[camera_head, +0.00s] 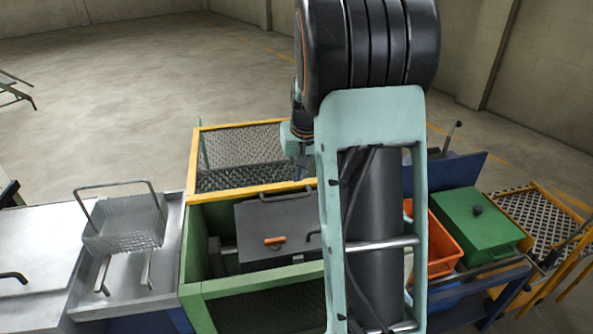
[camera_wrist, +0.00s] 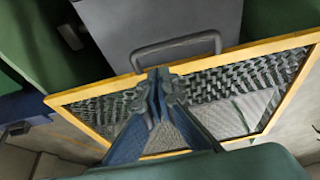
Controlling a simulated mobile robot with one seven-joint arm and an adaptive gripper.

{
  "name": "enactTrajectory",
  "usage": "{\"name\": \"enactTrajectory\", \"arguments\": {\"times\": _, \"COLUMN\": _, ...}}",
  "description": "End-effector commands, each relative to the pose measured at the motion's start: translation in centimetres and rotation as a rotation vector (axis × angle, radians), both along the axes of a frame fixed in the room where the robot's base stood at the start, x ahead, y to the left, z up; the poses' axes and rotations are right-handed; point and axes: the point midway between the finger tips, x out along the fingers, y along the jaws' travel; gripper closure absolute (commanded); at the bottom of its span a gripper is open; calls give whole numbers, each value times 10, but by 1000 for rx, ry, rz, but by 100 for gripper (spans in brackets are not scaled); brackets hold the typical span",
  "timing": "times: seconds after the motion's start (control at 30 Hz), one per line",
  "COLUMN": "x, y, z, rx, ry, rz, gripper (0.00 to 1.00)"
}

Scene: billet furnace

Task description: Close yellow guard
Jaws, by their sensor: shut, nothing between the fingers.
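The yellow guard (camera_head: 194,160) is a yellow-framed panel with dark wire mesh. In the head view it is at the far side of the green furnace housing (camera_head: 200,240); its exact tilt is hard to tell. My gripper (camera_head: 302,178) is beside the guard's near yellow bar, partly hidden by my arm. In the wrist view the guard's yellow frame (camera_wrist: 290,45) crosses the picture, with mesh below it. My gripper (camera_wrist: 158,74) is shut and empty, its fingertips overlapping the near bar in view. I cannot tell whether they touch it.
A grey lid (camera_head: 252,222) with a handle sits inside the housing, close to the fingertips in the wrist view (camera_wrist: 165,20). A metal basket (camera_head: 123,222) stands on the left bench. Right are an orange bin (camera_head: 442,252) and a green box (camera_head: 475,228). Floor behind is open.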

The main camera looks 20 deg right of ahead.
Motion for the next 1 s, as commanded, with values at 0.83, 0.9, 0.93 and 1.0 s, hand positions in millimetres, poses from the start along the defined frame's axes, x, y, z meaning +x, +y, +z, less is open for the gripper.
{"name": "enactTrajectory", "arguments": {"times": 0.83, "x": 24, "y": -4, "z": -65, "rx": -1, "ry": -1, "rz": 2, "gripper": 100}}
{"name": "enactTrajectory", "arguments": {"times": 0.9, "x": 24, "y": -4, "z": -65, "rx": -1, "ry": -1, "rz": 2, "gripper": 100}}
{"name": "enactTrajectory", "arguments": {"times": 0.93, "x": 24, "y": -4, "z": -65, "rx": -1, "ry": -1, "rz": 2, "gripper": 100}}
{"name": "enactTrajectory", "arguments": {"times": 1.0, "x": 24, "y": -4, "z": -65, "rx": -1, "ry": -1, "rz": 2, "gripper": 100}}
